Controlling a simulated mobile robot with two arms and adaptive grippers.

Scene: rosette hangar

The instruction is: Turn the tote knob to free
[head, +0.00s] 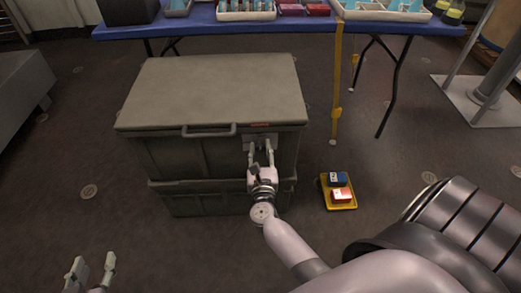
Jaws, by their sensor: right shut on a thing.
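The grey tote (205,85) stands on the floor with its lid down and a handle (208,131) at the front. My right gripper (261,152) is at the tote's front face, right of the handle. Its fingers are closed around the tote knob, just below a small red-orange mark (260,125). The knob is mostly hidden between the fingers, so I cannot tell its turn position. My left gripper (94,264) is open and empty at the lower left, well away from the tote.
A blue-covered table (290,27) with trays stands behind the tote. A yellow tray (326,196) with a blue and a red item lies on the floor to the right. A yellow strap (337,80) hangs from the table. The floor at left front is clear.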

